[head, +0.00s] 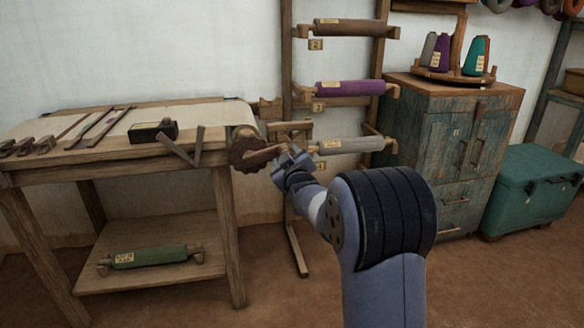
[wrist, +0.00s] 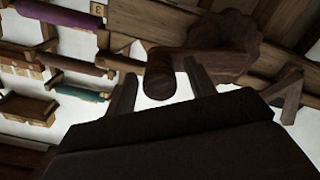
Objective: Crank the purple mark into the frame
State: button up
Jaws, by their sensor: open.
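My gripper (head: 291,160) is open, at the right end of the loom table beside a dark wooden toothed wheel (head: 243,150) with a crank handle (head: 268,155). In the wrist view my two fingertips (wrist: 161,88) stand apart, with the round end of the crank handle (wrist: 160,80) showing between them. A light gap shows between the left finger and the handle; the depth is hard to tell. Pale cloth (head: 200,117) runs over the table to the roller end by the wheel. I cannot make out a purple mark on it for sure; one thin dark reddish line crosses the cloth.
A small black box (head: 153,130) and a V-shaped wooden piece (head: 186,146) sit at the table's front edge. A rack behind holds a purple roll (head: 350,88) and a grey roll (head: 350,146). A cabinet (head: 450,150) and teal chest (head: 532,190) stand right.

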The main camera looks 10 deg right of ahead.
jog(key=s+p, duration=0.1)
jog(key=s, duration=0.8)
jog(key=shift+w, duration=0.1)
jog(key=w+b, duration=0.1)
jog(key=w, duration=0.9)
jog(key=shift+w, duration=0.35)
